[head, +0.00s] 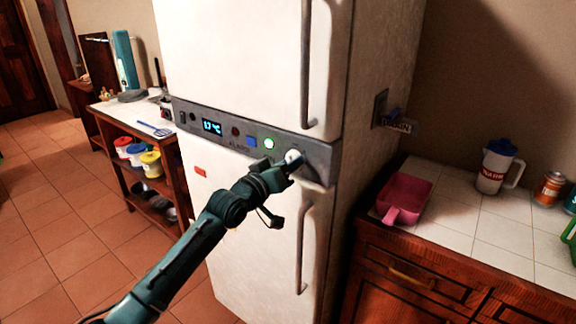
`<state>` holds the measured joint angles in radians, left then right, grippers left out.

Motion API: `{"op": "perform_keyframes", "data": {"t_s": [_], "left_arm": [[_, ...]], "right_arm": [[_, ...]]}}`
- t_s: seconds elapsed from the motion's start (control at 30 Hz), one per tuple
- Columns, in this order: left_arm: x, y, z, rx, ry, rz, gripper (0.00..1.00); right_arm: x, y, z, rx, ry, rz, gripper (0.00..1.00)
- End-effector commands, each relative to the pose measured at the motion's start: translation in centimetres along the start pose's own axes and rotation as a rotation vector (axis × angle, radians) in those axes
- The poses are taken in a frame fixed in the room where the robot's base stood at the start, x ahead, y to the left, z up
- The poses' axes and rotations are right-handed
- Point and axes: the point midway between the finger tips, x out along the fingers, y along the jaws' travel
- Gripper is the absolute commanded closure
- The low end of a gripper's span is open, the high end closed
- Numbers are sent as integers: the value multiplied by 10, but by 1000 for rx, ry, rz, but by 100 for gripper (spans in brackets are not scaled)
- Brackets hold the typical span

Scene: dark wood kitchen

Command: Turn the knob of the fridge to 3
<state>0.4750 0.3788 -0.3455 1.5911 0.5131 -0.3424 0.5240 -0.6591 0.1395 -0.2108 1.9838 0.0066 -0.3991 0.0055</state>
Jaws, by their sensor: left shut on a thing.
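The white fridge (250,70) stands in the middle of the head view, with a grey control panel (222,138) between its upper and lower doors. A pale round knob (293,156) sits at the panel's right part. My left gripper (287,166) reaches up to the knob and is shut on it, covering part of it. The knob's markings and setting are too small to read. My right gripper is not in view.
Vertical door handles (305,65) rise above and below the panel's right end. To the right, a tiled counter (455,220) holds a pink scoop-like tray (405,195), a jug (495,168) and cans. A shelf unit with tubs (151,164) stands left. The tiled floor (60,240) is open.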

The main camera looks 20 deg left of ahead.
Motion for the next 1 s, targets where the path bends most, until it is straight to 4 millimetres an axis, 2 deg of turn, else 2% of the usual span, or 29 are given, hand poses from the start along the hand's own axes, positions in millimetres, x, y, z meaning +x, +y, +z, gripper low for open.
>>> {"op": "perform_keyframes", "data": {"t_s": [0.03, 0.07, 0.3, 0.57, 0.67, 0.77, 1.0], "left_arm": [[0, 0, 1, -1, -1, -1, 88], [0, 0, 1, -1, -1, -1, 64], [0, 0, 0, -2, -1, 0, 44], [-1, 0, 0, -2, 0, 0, 44], [-7, -1, 2, -2, -1, -1, 44], [-20, -1, 2, -2, 0, 0, 44], [-73, -2, 3, 0, -2, -1, 44]], "right_arm": [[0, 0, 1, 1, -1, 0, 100], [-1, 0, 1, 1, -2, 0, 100], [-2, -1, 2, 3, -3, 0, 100], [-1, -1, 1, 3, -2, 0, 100], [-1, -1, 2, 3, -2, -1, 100], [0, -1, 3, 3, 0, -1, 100], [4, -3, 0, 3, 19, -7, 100]]}}
